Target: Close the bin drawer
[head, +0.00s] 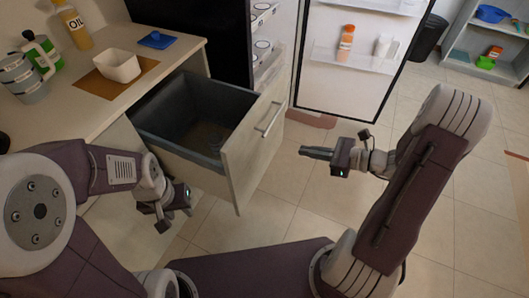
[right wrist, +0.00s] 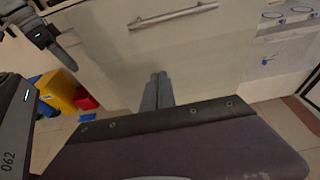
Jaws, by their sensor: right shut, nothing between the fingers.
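The bin drawer is pulled out from the counter in the head view, with its pale front panel (head: 254,150) and bar handle (head: 270,118) facing right. A grey bin (head: 150,143) sits inside it. My right gripper (head: 303,152) is shut and empty, to the right of the panel and apart from it in the head view. In the right wrist view its fingers (right wrist: 160,78) point at the panel (right wrist: 125,75), below the handle (right wrist: 172,16). My left gripper (head: 167,220) is low beside the drawer's near side; its fingertips are unclear.
The counter (head: 80,115) holds a white container (head: 118,66), an oil bottle (head: 76,28) and mugs. An open fridge door (head: 352,62) stands behind the drawer. Yellow (right wrist: 55,92), blue and red bins show in the right wrist view. The floor (head: 285,205) right of the drawer is clear.

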